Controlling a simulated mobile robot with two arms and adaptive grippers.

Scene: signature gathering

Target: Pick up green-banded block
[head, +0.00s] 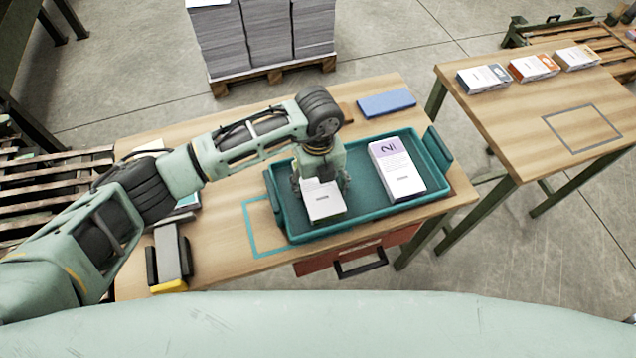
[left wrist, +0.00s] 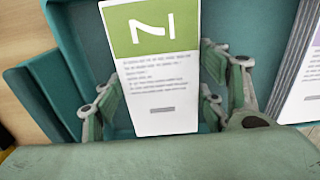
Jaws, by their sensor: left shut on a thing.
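The green-banded block (left wrist: 151,75) is a white block with a green band and a white mark at its far end. In the head view the block (head: 323,204) is in the left part of the teal tray (head: 292,234), with its band hidden under my gripper. My left gripper (head: 320,186) points down over it. In the left wrist view the fingers (left wrist: 160,108) stand on both sides of the block and are shut on it. I cannot tell whether the block touches the tray floor. My right gripper is not in view.
A purple-banded block (head: 398,172) lies in the tray's right part. A blue flat item (head: 386,103) lies behind the tray. Several banded blocks (head: 533,67) are on the right table (head: 520,125), beside a grey outlined rectangle. A stapler-like tool (head: 170,258) is at the left.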

